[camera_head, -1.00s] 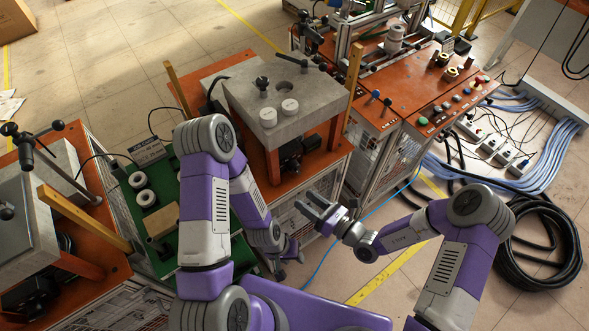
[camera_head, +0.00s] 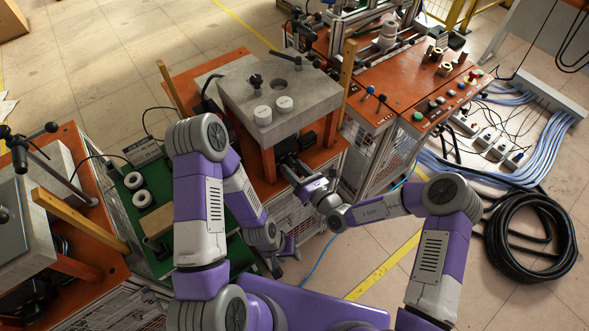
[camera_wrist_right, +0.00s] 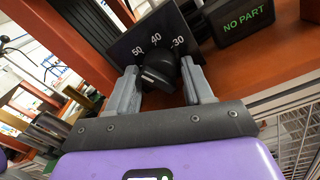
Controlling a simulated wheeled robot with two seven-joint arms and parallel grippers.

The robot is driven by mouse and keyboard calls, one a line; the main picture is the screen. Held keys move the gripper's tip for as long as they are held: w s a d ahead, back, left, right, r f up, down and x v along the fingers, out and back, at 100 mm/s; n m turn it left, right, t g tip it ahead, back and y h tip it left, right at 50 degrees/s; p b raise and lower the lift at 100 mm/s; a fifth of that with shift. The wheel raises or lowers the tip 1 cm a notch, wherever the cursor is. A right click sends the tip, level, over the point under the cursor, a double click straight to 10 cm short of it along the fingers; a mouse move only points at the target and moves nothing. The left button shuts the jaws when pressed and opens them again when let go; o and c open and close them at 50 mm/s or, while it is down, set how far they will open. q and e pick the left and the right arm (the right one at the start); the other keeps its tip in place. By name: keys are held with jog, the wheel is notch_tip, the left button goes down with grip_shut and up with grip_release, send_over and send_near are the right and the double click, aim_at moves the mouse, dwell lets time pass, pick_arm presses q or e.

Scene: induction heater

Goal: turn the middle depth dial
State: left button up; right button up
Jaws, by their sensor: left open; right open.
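The depth dial (camera_wrist_right: 157,75) is a black knob with a pale pointer mark, on a black panel (camera_wrist_right: 140,42) with the white numbers 50, 40 and 30. My right gripper (camera_wrist_right: 163,84) is open, with one finger on each side of the knob; I cannot tell whether they touch it. In the head view, my right gripper (camera_head: 290,170) reaches in under the grey block of the middle station, and the dial cannot be made out. My left gripper (camera_head: 280,264) is open and low, in front of the station, away from the dial.
The grey block (camera_head: 290,95) with two white cylinders stands above on orange legs. A black "NO PART" display (camera_wrist_right: 245,18) is right of the dial. A green board (camera_head: 165,215) with white rings lies left. Black cable coils (camera_head: 530,235) lie on the floor at right.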

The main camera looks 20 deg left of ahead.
jog(key=shift+c, duration=0.4)
jog(key=c, duration=0.6)
jog(key=shift+r+n+p, duration=0.15)
jog(key=shift+n+p, duration=0.85)
jog(key=shift+c, duration=0.2)
jog(key=shift+n+p, duration=0.9)
jog(key=shift+n, duration=0.3)
jog(key=n+p, duration=0.1)
jog(key=n, duration=0.2)
jog(key=shift+h+p, duration=0.3)
jog(key=shift+p, duration=0.05)
jog(key=shift+n+p, duration=0.4)
jog(key=shift+n, duration=0.9)
jog(key=shift+c, duration=0.2)
jog(key=shift+d, duration=0.1)
jog(key=shift+f, duration=0.2)
jog(key=o, duration=0.8)
jog(key=shift+c, duration=0.2)
